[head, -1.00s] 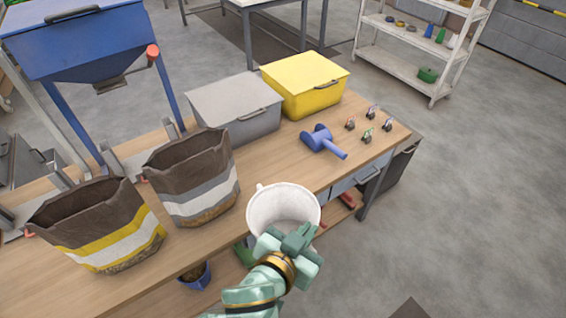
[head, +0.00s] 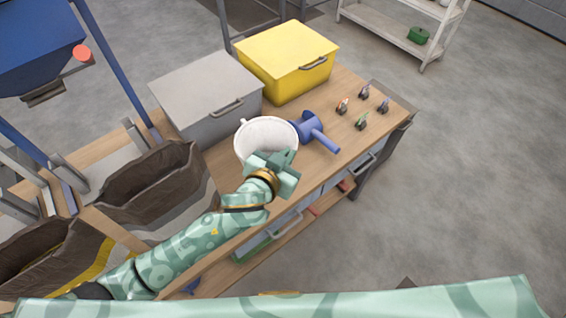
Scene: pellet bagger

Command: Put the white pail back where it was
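The white pail (head: 263,132) is upright over the wooden bench, in front of the grey lidded bin and just left of the blue scoop. My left gripper (head: 272,170) is at the near side of the pail, shut on its wall or rim. The fingertips are partly hidden, and I cannot tell whether the pail's base touches the bench. My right gripper is not in view.
The grey bin (head: 207,92) and yellow bin (head: 287,60) stand behind the pail. The blue scoop (head: 315,130) lies close on its right, with several small clips (head: 362,122) beyond. Two open bags (head: 160,185) stand at left. The bench's right front is bare.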

